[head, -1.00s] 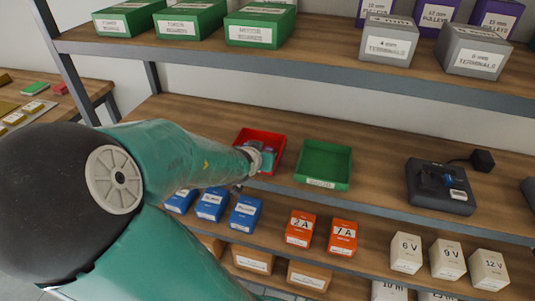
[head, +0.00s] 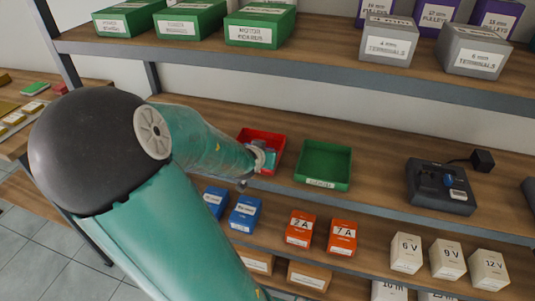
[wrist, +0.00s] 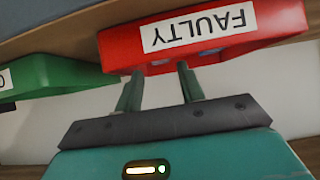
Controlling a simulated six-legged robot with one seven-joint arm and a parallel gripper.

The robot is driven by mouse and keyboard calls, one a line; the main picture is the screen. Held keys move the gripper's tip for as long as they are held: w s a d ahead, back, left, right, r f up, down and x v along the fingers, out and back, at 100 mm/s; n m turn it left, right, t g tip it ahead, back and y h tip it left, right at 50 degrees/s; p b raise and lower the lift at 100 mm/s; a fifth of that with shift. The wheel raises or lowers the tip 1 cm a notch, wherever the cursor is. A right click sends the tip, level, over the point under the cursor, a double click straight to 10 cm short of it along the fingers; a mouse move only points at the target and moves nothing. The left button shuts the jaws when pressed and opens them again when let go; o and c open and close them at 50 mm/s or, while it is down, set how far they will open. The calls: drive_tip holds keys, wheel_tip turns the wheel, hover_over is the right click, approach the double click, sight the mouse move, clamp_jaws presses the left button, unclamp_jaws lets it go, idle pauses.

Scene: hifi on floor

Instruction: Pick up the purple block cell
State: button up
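The red tray (head: 273,135) labelled FAULTY stands on the middle shelf. My gripper (head: 268,152) is at it in the head view, and the hand hides much of its inside. The wrist view shows the red tray (wrist: 215,30) upside down, with small blue-grey patches along its edge that may be cells. My gripper's two fingers (wrist: 160,72) are apart there and reach to that edge. One patch shows between them, but I see nothing clearly gripped. I cannot make out a purple cell for sure.
An empty green tray (head: 323,163) stands right of the red one. Blue boxes (head: 244,213), orange boxes (head: 300,230) and white boxes (head: 406,253) line the shelf below. The upper shelf edge (head: 300,72) runs above, with green, grey and purple boxes.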

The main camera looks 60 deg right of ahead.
drive_tip(key=shift+x, duration=1.85)
drive_tip(key=c, duration=0.8)
